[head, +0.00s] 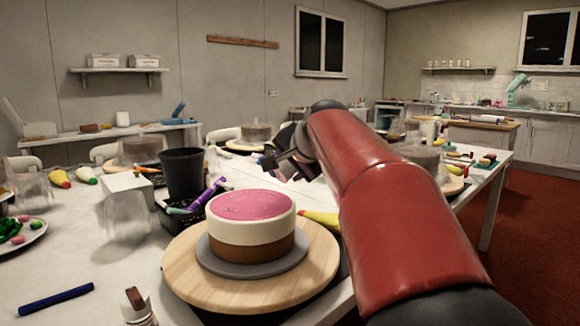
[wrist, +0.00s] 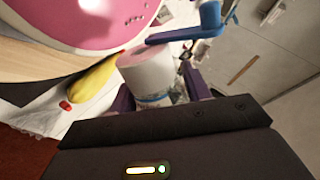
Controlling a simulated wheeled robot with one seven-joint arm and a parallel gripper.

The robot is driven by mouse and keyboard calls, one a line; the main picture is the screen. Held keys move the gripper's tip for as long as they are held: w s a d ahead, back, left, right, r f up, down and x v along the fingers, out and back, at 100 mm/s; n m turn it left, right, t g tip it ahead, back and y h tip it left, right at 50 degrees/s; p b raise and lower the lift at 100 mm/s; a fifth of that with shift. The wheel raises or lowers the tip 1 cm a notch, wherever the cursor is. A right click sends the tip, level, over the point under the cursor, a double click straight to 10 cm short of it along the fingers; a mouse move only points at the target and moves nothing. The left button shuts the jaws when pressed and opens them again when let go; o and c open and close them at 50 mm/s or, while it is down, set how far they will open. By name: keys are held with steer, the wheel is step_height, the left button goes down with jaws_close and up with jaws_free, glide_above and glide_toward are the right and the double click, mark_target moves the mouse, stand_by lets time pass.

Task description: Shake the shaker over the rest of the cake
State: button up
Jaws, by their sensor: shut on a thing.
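The cake (head: 250,227) stands on a grey board (head: 250,267) on the round wooden turntable (head: 190,272). It has a pink top, a white band and a brown base. A few small pale specks show on the pink top. My gripper (head: 292,167) is behind and above the cake, to its right. In the wrist view my gripper (wrist: 160,88) is shut on the shaker (wrist: 146,73), a pale cylinder with a pinkish end, which points toward the cake's side. The cake's pink top (wrist: 75,20) with specks fills the upper left there. The shaker is not clear in the head view.
A black cup (head: 182,172) and a dark basket of pens (head: 205,197) stand left of the cake. A yellow piping bag (head: 322,219) lies right of it. A blue pen (head: 56,298) and a brown-capped bottle (head: 139,309) are at the front left. Other turntables stand farther back.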

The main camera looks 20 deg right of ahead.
steer(key=shift+d+r+p, duration=0.25)
steer(key=shift+r+p, duration=0.05)
steer(key=shift+p, duration=0.05)
steer(key=shift+w+f, duration=0.1)
steer(key=shift+f, duration=0.05)
steer(key=shift+a+f+b, duration=0.2)
steer(key=shift+a+b, duration=0.1)
steer(key=shift+b, duration=0.05)
steer(key=shift+r, duration=0.15)
steer(key=shift+d+r+p, duration=0.1)
steer(key=shift+d+p, duration=0.05)
steer(key=shift+p, duration=0.15)
steer(key=shift+w+d+f+m+g+y, duration=0.15)
steer(key=shift+w+d+f+m+y, duration=0.1)
steer(key=shift+w, duration=0.35)
steer(key=shift+w+d+f+m+g+y, duration=0.15)
steer(key=shift+w+f+y, duration=0.1)
steer(key=shift+w, duration=0.3)
